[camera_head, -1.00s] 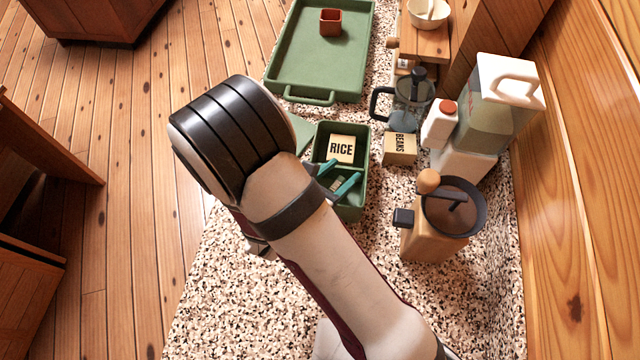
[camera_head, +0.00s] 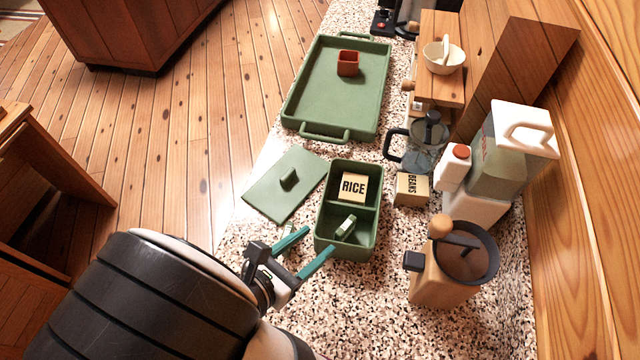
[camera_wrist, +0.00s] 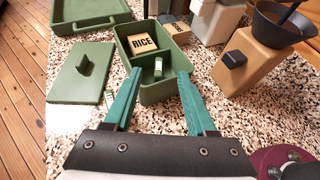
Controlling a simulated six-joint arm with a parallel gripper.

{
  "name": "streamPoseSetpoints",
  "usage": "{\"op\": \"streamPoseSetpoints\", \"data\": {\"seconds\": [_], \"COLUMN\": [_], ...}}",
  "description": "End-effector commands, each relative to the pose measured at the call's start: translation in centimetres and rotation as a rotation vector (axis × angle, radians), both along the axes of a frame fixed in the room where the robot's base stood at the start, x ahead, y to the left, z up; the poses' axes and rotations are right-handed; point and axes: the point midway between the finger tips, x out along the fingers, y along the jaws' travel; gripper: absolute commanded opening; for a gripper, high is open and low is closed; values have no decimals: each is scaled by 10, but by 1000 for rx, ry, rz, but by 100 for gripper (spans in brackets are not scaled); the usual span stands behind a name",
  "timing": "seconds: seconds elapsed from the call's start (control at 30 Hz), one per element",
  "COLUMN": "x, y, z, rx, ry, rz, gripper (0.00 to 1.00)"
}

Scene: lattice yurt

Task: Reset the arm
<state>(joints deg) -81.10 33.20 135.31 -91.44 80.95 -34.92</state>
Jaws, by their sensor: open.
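My gripper (camera_head: 318,241) is open, its two teal fingers spread with nothing between them. It is at the near side of the green two-compartment box (camera_head: 319,222), with the fingers pointing toward it. In the wrist view the fingertips (camera_wrist: 158,75) overlap the near part of the box (camera_wrist: 122,49). A tan RICE block (camera_head: 353,187) lies in the far compartment. A small green-and-white piece (camera_head: 346,226) lies in the near compartment. Another small pale green piece (camera_wrist: 110,97) shows on the counter, left of the box, partly hidden by the left finger.
A green lid (camera_head: 270,196) lies left of the box. Speckled counter is bare at front.

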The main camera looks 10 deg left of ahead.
Motion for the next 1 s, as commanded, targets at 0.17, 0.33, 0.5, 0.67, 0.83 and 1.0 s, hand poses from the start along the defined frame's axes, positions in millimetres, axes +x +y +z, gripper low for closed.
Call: {"op": "streamPoseSetpoints", "data": {"seconds": [0.17, 0.33, 0.5, 0.67, 0.83, 1.0], "x": [4, -5, -75, -100, -97, -97], "y": [-14, -120, -180, -161, -149, -148], "z": [5, 38, 58, 77, 89, 89], "rx": [43, 403, 912, 1331, -1420, -1416], "ry": [-4, -76, -287, -492, 530, 526], "rz": [-86, -827, -1852, -2562, 2641, 2636], "gripper": [57, 57, 57, 57, 57, 57]}}
